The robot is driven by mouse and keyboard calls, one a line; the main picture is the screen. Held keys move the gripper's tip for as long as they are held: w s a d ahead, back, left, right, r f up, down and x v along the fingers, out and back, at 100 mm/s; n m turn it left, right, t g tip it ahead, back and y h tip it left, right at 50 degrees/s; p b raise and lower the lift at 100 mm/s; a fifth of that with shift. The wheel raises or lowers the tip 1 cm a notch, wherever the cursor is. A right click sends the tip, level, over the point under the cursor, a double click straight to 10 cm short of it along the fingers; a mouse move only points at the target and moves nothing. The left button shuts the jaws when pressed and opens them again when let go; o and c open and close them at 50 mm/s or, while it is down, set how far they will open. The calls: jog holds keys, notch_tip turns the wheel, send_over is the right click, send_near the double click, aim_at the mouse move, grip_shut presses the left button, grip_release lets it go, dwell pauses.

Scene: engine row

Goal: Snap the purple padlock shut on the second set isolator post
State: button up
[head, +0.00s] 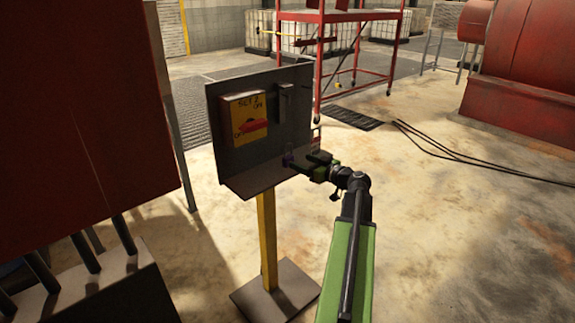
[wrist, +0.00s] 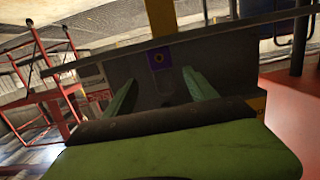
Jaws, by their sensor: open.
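The small purple padlock (head: 288,158) is at the ledge of the grey isolator board (head: 262,178). In the wrist view its purple face (wrist: 158,58), with a dark round spot, lies just beyond and between my fingertips. My gripper (head: 300,163) is open at the right end of the ledge; its two green fingers (wrist: 160,76) are spread and do not visibly grip the padlock. The yellow box marked SET 2 (head: 242,117) carries a red handle. Right of it, a grey upright fitting (head: 285,102) stands on the board; its details are too small to tell. The padlock's shackle is unclear.
The board stands on a yellow pole (head: 267,240) with a grey floor plate (head: 276,290). A large red machine (head: 80,110) fills the left. A red frame (head: 322,50) stands behind. Cables (head: 450,155) lie on the floor at right, where there is free room.

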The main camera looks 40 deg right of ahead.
aim_at(290, 158)
jog(key=w, duration=0.4)
jog(key=w+f, duration=0.1)
jog(key=w, duration=0.1)
jog(key=shift+w+d+b, duration=0.1)
jog(key=shift+w+b, duration=0.25)
jog(key=shift+w, duration=0.05)
jog(key=shift+r, duration=0.1)
grip_shut()
jog(key=shift+r, duration=0.1)
jog(key=r+p, duration=0.3)
jog(key=s+r+p, duration=0.1)
jog(key=r+p, duration=0.1)
jog(key=shift+d+r, duration=0.1)
jog(key=shift+d, duration=0.15)
jog(key=s+d+r+p, duration=0.5)
jog(key=s+p, duration=0.1)
jog(key=s, duration=0.3)
jog(key=shift+d+r, duration=0.3)
